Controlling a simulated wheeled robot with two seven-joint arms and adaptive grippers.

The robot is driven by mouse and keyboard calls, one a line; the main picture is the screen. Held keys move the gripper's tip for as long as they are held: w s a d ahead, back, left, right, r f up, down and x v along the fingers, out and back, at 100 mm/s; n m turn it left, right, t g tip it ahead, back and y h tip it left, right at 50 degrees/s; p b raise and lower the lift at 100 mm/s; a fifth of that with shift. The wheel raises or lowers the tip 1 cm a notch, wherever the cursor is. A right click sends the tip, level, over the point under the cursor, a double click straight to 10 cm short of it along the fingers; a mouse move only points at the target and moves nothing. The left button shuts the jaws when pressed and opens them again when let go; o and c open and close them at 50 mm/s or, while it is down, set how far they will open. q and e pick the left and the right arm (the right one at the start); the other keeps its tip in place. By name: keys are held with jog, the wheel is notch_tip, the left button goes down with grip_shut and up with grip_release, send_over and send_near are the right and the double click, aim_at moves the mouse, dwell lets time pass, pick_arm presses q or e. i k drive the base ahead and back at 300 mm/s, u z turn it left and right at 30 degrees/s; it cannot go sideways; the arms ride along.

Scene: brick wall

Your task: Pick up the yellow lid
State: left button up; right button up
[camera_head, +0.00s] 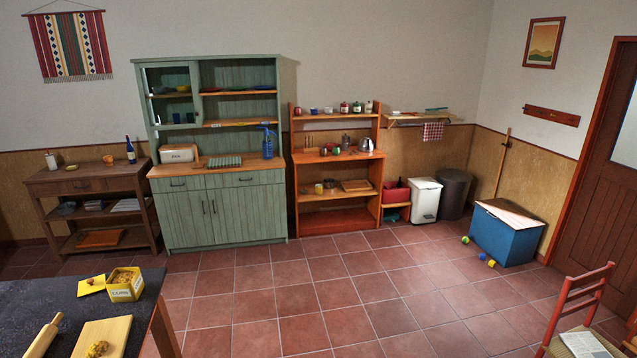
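A flat yellow square, which looks like the yellow lid (94,289), lies on the dark tabletop at the lower left. A small brown lump sits on it or is marked on it; I cannot tell which. An open yellow tin (125,291) with a label on its front stands just to the right of the lid and is filled with brown pieces. Neither of my grippers is in view.
The dark-topped table (40,306) also carries a rolling pin (42,338) and a wooden board (112,330) with a yellowish lump on it. Tiled floor lies clear to the table's right. A red chair (577,303) stands at the lower right.

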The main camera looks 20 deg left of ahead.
aim_at(97, 284)
jog(key=u, duration=0.2)
jog(key=i, duration=2.05)
jog(key=u, duration=0.7)
jog(key=i, duration=1.75)
jog(key=u, duration=1.65)
jog(key=i, duration=1.05)
jog(key=u, duration=1.1)
